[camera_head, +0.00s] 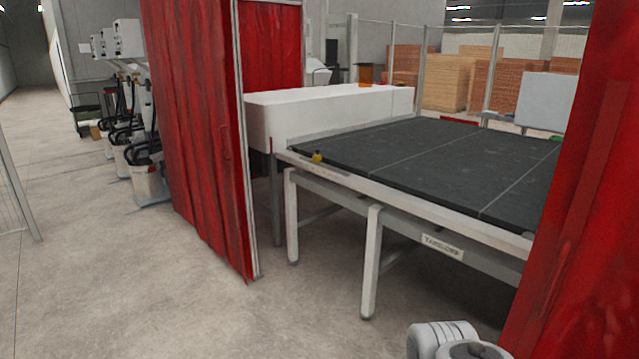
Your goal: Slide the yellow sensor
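The yellow sensor (317,157) is a small yellow piece at the near left corner of a table with a dark top (400,158). It sits on or just above the table's pale side rail (400,196). It is too small in this view to make out its mount or shape. My gripper is not clearly visible. A white rounded part (445,338) at the bottom right edge looks like my own arm. Nothing is seen touching the sensor.
A red curtain (195,130) hangs left of the table, and another red curtain (590,200) fills the right edge. A long white housing (330,112) stands behind the sensor. The concrete floor (190,290) in front is clear. Table legs (371,265) stand along the near side.

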